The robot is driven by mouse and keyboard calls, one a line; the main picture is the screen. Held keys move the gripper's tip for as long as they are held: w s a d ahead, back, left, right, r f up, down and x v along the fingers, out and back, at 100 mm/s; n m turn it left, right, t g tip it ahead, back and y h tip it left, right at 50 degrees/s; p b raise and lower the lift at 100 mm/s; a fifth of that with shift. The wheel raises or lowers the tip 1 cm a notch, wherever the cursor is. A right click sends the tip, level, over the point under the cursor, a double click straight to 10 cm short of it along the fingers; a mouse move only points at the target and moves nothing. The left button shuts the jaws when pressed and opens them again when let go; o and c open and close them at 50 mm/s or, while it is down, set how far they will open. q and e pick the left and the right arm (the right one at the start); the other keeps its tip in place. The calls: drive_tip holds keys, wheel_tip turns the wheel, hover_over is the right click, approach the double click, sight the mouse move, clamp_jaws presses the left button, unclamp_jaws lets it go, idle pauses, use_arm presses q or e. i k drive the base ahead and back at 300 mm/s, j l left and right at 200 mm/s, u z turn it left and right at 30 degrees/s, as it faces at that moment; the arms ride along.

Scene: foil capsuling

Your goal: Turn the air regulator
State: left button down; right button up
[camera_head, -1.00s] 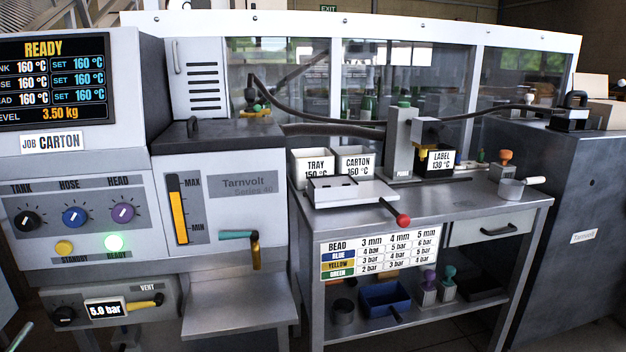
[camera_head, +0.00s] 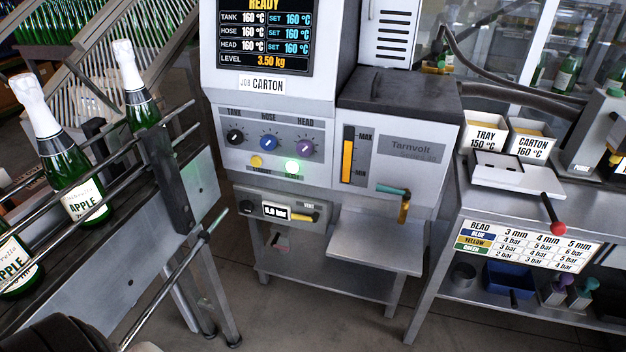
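The air regulator knob (camera_head: 248,208) is a small black dial at the left end of a grey panel, low on the front of the glue machine. Beside it a small display (camera_head: 277,211) seems to read 5.0 bar; it is small and tilted here. A yellow vent lever (camera_head: 301,217) sits to the right of the display. Nothing touches the knob. Neither of my grippers shows in the head view. A dark rounded shape cut off at the bottom left edge shows no fingers.
A conveyor with metal rails (camera_head: 150,285) and green bottles (camera_head: 72,175) stands at the left. A steel shelf (camera_head: 375,240) juts out right of the panel. A bench with a bead chart (camera_head: 525,247) is at the right. Floor in front of the machine is clear.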

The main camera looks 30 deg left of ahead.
sight(245, 206)
drive_tip(key=u, duration=1.45)
